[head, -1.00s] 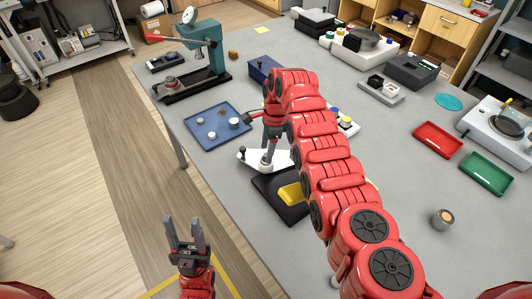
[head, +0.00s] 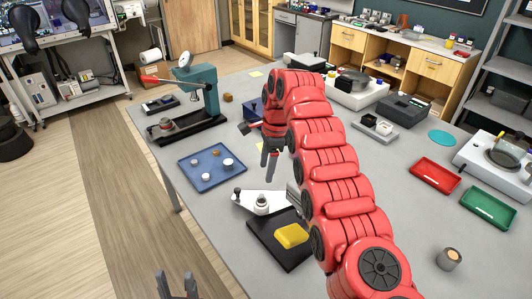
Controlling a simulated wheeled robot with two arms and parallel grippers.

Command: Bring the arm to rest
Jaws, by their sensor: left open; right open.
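My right gripper (head: 269,163) hangs fingers down at the end of the long red arm. It is open and empty, above and apart from a white flat piece with a knob (head: 262,204) on the table. The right arm crosses the picture from the bottom right and hides part of the table. My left gripper (head: 177,286) shows only its fingertips at the bottom edge, pointing up, open and empty, over the floor in front of the table.
A black base (head: 266,228) with a yellow block (head: 291,236) lies beside the white piece. A blue tray (head: 190,165) with small cups, a teal press (head: 205,95), a red tray (head: 434,175) and a green tray (head: 488,207) stand on the grey table (head: 400,225).

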